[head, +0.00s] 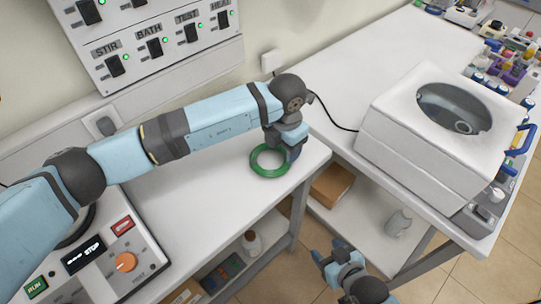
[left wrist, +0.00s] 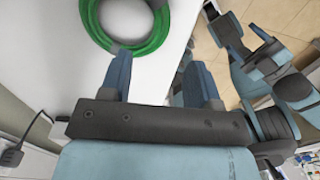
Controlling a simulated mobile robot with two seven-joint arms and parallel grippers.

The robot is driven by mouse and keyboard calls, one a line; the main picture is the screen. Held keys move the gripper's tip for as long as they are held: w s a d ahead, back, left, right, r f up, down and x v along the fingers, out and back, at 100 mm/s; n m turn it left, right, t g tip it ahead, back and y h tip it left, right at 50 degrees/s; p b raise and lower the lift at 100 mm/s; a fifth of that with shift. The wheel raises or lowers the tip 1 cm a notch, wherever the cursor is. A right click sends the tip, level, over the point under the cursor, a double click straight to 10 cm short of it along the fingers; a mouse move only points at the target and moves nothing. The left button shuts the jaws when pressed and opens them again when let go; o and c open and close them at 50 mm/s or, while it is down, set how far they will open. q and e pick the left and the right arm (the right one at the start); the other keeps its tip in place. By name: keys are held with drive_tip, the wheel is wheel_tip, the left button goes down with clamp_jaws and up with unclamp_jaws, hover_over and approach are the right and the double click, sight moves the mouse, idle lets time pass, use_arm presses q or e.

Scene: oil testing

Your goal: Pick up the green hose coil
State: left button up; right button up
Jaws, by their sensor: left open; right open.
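The green hose coil (head: 268,174) lies flat near the front right corner of the white bench. My left gripper (head: 291,152) is at the coil's right side, low over the bench, and partly covers that side of the ring. In the left wrist view the coil (left wrist: 159,27) is at the top left, cut off by the edge. There my left gripper (left wrist: 160,72) is open, with one fingertip at the coil's rim and nothing between the fingers. I cannot tell whether that finger touches it. My right gripper (head: 328,254) is open and empty, out over the floor.
A white bath unit (head: 405,140) stands on the right bench. A switch panel (head: 150,40) hangs on the wall behind my left arm. A stirrer with an orange knob (head: 125,262) is at the lower left. A brown box (head: 332,185) sits on a lower shelf. The bench left of the coil is clear.

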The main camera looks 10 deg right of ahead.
sight(282, 167)
use_arm(q)
wheel_tip(282, 167, down, 3)
drive_tip(key=shift+w+r, duration=0.1)
drive_tip(key=shift+w, duration=0.05)
drive_tip(key=shift+f+p, duration=0.35)
drive_tip(key=shift+f, duration=0.15)
wheel_tip(282, 167, down, 4)
drive_tip(key=shift+f+p, duration=0.1)
drive_tip(key=shift+p, duration=0.3)
drive_tip(key=c, duration=1)
use_arm(e)
drive_tip(key=shift+w+r, duration=0.4)
drive_tip(key=shift+r, duration=0.45)
